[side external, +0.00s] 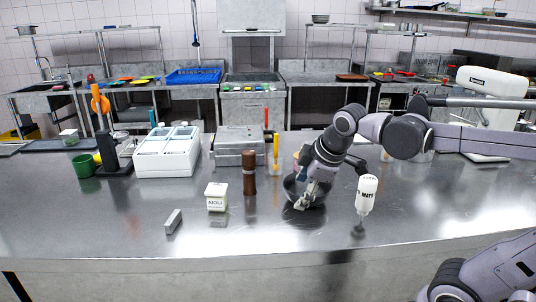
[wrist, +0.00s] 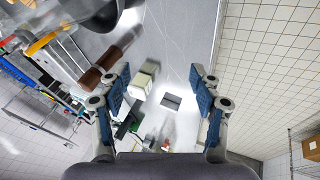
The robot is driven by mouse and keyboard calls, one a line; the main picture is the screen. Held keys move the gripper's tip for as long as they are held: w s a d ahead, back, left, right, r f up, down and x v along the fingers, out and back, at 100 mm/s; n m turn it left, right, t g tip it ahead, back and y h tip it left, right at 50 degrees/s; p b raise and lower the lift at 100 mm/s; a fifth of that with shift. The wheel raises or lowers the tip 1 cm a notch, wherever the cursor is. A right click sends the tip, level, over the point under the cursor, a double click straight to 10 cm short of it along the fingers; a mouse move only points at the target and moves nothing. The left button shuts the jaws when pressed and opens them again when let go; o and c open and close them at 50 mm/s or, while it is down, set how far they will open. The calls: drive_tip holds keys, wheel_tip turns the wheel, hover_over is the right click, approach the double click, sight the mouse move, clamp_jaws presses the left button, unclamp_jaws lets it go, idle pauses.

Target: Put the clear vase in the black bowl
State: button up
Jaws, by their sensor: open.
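The black bowl (side external: 291,188) stands on the steel counter in the side view, partly hidden behind my gripper. My gripper (side external: 304,203) points down and overlaps the bowl in that view; I cannot tell whether it is inside or in front of it. In the wrist view my gripper (wrist: 160,92) has its two blue-padded fingers wide apart, with nothing held between them. A dark rounded shape at the upper left there may be the bowl. I cannot make out a clear vase with certainty in either view.
A brown mill (side external: 249,173), an AIOLI box (side external: 216,198) and a grey block (side external: 173,221) stand left of the bowl. A white MAYO bottle (side external: 366,194) is close on its right. White bins (side external: 167,155) stand farther left. The front counter is mostly clear.

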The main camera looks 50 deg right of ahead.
drive_tip(key=s+a+f+m+t+y, duration=0.1)
drive_tip(key=s+a+f+m, duration=0.3)
drive_tip(key=a+f+m, duration=0.1)
drive_tip(key=shift+s+f+m+t+y, duration=0.35)
drive_tip(key=shift+f+m, duration=0.2)
drive_tip(key=shift+m, duration=0.65)
